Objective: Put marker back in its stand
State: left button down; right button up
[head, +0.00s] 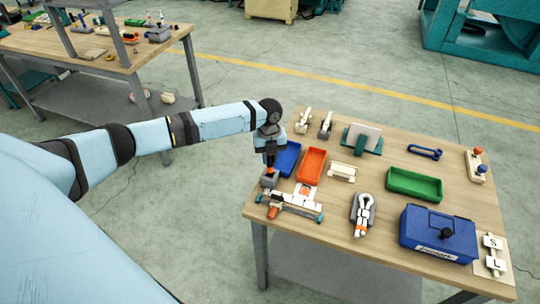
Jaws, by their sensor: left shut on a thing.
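My left gripper (270,160) is at the left edge of the wooden table, pointing down just above a small grey stand (268,181). It is shut on a marker, which is mostly hidden by the fingers; a small dark and orange-red part shows around the fingertips. I cannot tell whether the marker's lower end is inside the stand or just above it. My right gripper is not in view.
A blue tray (289,158) and an orange tray (311,165) stand close right of the gripper. A white assembly with teal ends (300,205) lies in front. A green tray (414,184) and blue toolbox (438,236) are farther right.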

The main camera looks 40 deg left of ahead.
aim_at(270, 163)
pick_arm(q)
jog(key=shift+f, duration=1.6)
dwell(1.6)
jog(key=c, duration=0.9)
grip_release()
